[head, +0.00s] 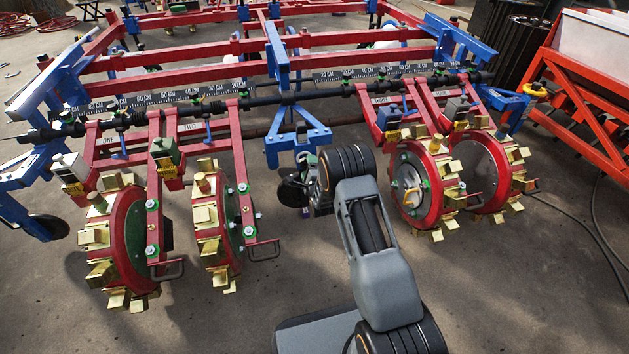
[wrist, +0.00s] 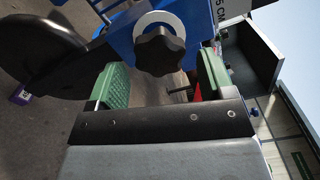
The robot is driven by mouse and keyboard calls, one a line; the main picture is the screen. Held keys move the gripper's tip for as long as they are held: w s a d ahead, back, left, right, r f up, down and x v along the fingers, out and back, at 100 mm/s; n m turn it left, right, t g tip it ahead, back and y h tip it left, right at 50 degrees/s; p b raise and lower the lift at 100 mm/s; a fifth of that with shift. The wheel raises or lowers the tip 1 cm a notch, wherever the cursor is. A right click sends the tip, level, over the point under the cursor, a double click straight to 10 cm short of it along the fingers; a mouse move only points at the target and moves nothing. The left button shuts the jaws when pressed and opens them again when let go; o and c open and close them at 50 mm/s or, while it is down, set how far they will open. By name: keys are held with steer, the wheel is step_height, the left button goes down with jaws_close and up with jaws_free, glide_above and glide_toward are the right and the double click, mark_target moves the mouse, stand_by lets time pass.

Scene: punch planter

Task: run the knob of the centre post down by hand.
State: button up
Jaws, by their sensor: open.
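The knob (wrist: 160,50) is a dark lobed hand knob in front of a pale washer on the blue centre post (wrist: 190,22), in the wrist view. In the head view the blue centre post (head: 290,142) hangs from the middle of the toolbar, and my wrist hides its lower part and the knob. My gripper (wrist: 161,83) has green pads standing apart, one to each side of the knob. The knob lies at the far end of the gap between them, and I cannot tell whether either pad touches it.
A black wheel (wrist: 38,48) stands close on the left in the wrist view. In the head view, red punch wheels with brass cups stand left (head: 130,240) and right (head: 420,185) of my arm. The concrete floor (head: 230,325) in front is clear.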

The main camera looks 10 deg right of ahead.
steer(key=s+p, duration=0.3)
steer(key=s, duration=0.8)
steer(key=shift+s, duration=0.1)
steer(key=shift+s, duration=0.1)
